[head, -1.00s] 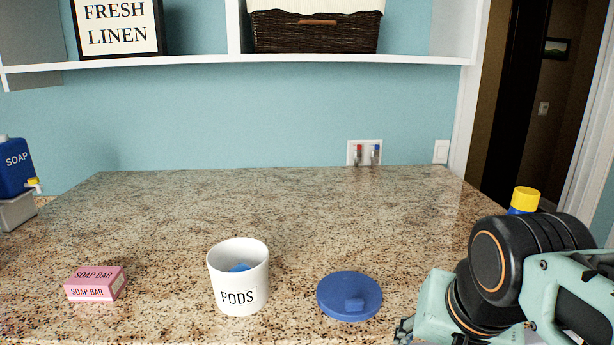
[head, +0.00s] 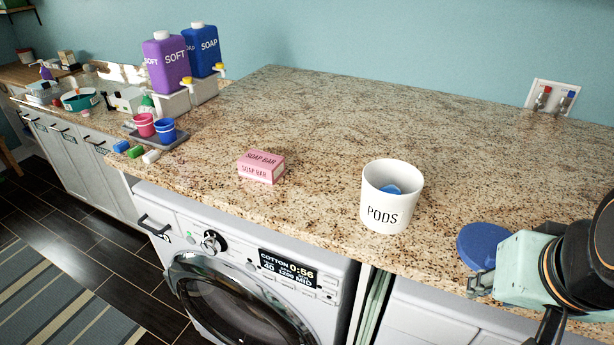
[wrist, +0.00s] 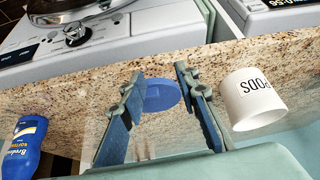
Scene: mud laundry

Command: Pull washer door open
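The white front-loading washer (head: 235,240) stands under the counter at the lower middle of the head view. Its display reads COTTON 0:56. Its round door (head: 190,285) has a silver rim and dark glass. It looks shut, and its lower part is cut off by the frame. My gripper (head: 482,284) is at the counter's front edge near the blue lid, well to the right of the washer door. In the wrist view my gripper (wrist: 159,76) is open and empty, its two fingers apart, with the blue lid (wrist: 161,96) seen between them.
On the granite counter (head: 310,130) are a pink soap bar box (head: 261,166) and a white PODS cup (head: 391,215). A second white machine (wrist: 110,35) stands beside the washer. A blue bottle (wrist: 24,145) shows in the wrist view. Dark floor (head: 110,275) lies open at left.

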